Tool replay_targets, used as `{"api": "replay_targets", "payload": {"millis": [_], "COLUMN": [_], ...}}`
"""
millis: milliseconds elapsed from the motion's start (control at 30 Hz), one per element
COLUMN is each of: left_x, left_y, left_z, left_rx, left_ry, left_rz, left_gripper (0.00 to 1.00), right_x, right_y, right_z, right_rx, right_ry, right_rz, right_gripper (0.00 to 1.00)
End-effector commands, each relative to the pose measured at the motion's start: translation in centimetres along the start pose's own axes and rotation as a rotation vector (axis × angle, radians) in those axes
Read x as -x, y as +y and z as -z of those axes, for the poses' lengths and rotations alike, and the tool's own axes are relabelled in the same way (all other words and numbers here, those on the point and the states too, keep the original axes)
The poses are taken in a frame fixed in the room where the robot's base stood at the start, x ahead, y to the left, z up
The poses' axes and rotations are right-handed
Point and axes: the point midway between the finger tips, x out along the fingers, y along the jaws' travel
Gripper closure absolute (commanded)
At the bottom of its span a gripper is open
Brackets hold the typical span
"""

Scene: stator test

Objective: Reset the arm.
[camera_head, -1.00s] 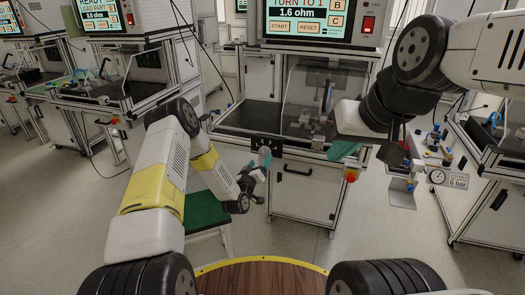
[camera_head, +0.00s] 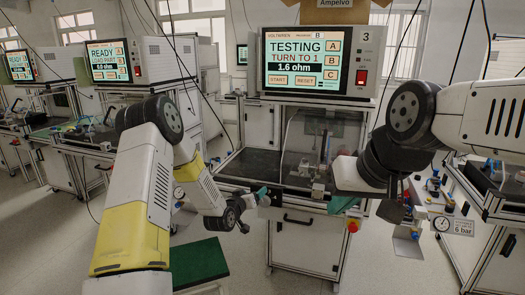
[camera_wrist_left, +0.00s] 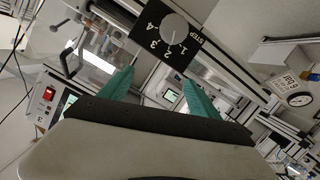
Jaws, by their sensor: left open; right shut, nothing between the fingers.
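My left gripper (camera_head: 262,195) is in front of the bench of station 3, its green fingertips near the bench's front edge. In the left wrist view its two green fingers (camera_wrist_left: 158,82) are apart with nothing between them. Beyond them is a black step dial plate (camera_wrist_left: 150,38) numbered 1 to 4, with a round grey knob (camera_wrist_left: 174,28). The station 3 tester screen (camera_head: 304,63) reads TESTING, TURN TO 1, 1.6 ohm.
The station 3 bench (camera_head: 255,165) has a clear guard and a fixture (camera_head: 318,188) on top. A red button (camera_head: 352,226) is on its front right. A gauge (camera_head: 441,224) marked 6 bar stands at right. A green-topped stool (camera_head: 198,262) is below my left arm.

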Motion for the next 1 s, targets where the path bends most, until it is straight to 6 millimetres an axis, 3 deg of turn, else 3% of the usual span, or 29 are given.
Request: {"api": "replay_targets", "payload": {"millis": [33, 267, 500, 733, 1000], "left_x": [0.8, 6.5, 15.9, 26.9, 39.8], "left_y": [0.5, 1.6, 3.2, 5.2, 8.3], "left_z": [2.4, 9.2, 14.1, 15.8, 13.7], "left_rx": [-0.033, -0.134, -0.175, -0.158, -0.098], "left_ry": [-0.025, -0.187, -0.342, -0.481, -0.636], "left_rz": [0.012, 0.104, 0.203, 0.271, 0.284], "left_gripper": [0.28, 0.28, 0.28, 0.28, 0.28], "right_x": [0.0, 0.0, 0.0, 0.0, 0.0], "right_y": [0.0, 0.0, 0.0, 0.0, 0.0], "right_z": [0.0, 0.0, 0.0, 0.0, 0.0], "right_rx": [0.000, 0.000, 0.000, 0.000, 0.000], "right_ry": [0.000, 0.000, 0.000, 0.000, 0.000], "right_rz": [0.000, 0.000, 0.000, 0.000, 0.000], "right_gripper": [1.00, 1.00, 1.00, 1.00, 1.00]}}
